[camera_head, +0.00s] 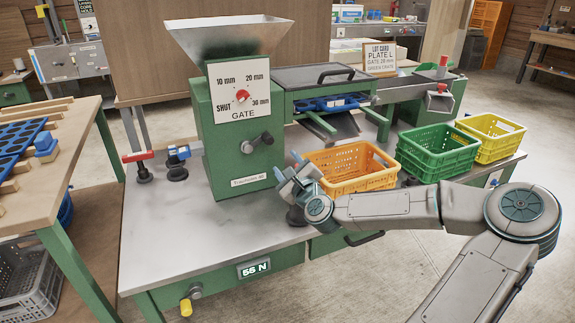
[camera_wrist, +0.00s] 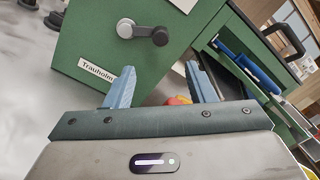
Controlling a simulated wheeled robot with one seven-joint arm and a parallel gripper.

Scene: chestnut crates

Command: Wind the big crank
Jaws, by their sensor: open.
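A short black crank with a rounded end (camera_head: 257,142) sits on the front of the green machine (camera_head: 222,160), below the gate dial. It also shows in the wrist view (camera_wrist: 142,31), beyond my fingertips and left of centre. A second crank with a yellow handle (camera_head: 187,305) hangs on the bench front at lower left. I cannot tell by name which is the big one. My gripper (camera_head: 291,170) is open and empty, right of the machine's front and below the black crank, apart from both cranks. Its two fingers (camera_wrist: 162,82) stand apart in the wrist view.
The gate dial (camera_head: 242,82) has a red knob. A bench display (camera_head: 254,268) appears to read 55 N. An orange crate (camera_head: 352,187) stands close behind my gripper, with green (camera_head: 436,175) and yellow (camera_head: 512,132) crates farther right. The left bench top (camera_head: 165,235) is mostly clear.

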